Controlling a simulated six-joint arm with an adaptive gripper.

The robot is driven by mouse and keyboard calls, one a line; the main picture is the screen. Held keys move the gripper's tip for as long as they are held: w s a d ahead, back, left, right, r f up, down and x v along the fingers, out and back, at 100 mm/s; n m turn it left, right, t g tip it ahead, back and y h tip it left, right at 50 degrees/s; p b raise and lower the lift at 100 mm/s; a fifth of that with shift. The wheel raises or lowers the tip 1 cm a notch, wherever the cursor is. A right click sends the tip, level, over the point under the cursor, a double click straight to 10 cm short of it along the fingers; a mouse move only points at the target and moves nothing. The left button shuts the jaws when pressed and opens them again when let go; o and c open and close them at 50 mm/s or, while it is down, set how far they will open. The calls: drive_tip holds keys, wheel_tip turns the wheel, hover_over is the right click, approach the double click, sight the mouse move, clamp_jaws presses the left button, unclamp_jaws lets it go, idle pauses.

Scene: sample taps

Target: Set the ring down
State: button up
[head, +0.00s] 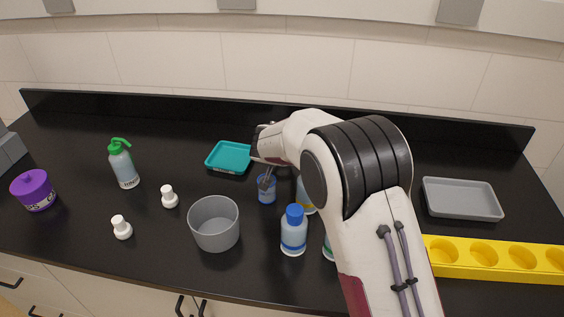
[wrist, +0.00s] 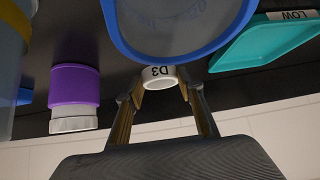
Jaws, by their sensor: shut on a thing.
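In the wrist view my gripper (wrist: 160,92) is shut on a small white ring (wrist: 159,72) marked "D3", held between the two fingertips. The ring appears right beside a large blue-rimmed clear vessel (wrist: 190,50); I cannot tell whether they touch. In the head view my gripper (head: 268,178) points down at a small blue container (head: 267,190) just in front of the teal tray. The ring cannot be made out in the head view.
The teal tray (head: 212,161) lies behind my gripper. A grey tub (head: 214,235) and a blue-capped bottle (head: 294,238) stand in front. White small bottles (head: 169,197) and a green-topped spray bottle (head: 122,165) are left. My arm hides part of the right side.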

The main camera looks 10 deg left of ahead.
drive_tip(key=shift+f, duration=0.95)
drive_tip(key=shift+f, duration=0.1)
drive_tip(key=o, duration=0.9)
drive_tip(key=shift+v, duration=6.1)
drive_tip(key=shift+d, duration=0.1)
